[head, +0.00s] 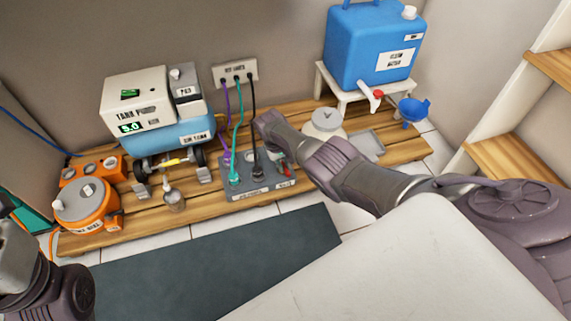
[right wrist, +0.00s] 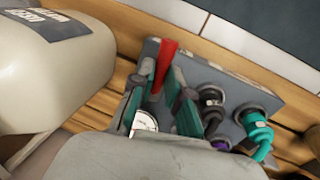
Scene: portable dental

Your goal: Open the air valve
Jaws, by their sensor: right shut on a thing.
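The air valve is a red lever (right wrist: 166,60) on the grey manifold block (right wrist: 225,75); a little of its red shows in the head view (head: 287,170). My right gripper (right wrist: 159,78) has its teal-padded fingers closed around the lever, one on each side. In the head view the right gripper (head: 276,157) reaches down at the right part of the manifold and hides much of the valve. A round white gauge (right wrist: 145,121) shows between the fingers. My left arm is at the lower left edge of the head view, and its fingers do not show clearly.
Purple, teal and black hoses run from the manifold to a wall plate (head: 235,72). The compressor with a blue air tank (head: 180,137) and an orange canister (head: 87,204) stand left. A cream jar (head: 325,122) and blue water tank (head: 372,48) stand right. A dark mat (head: 215,262) lies bare in front.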

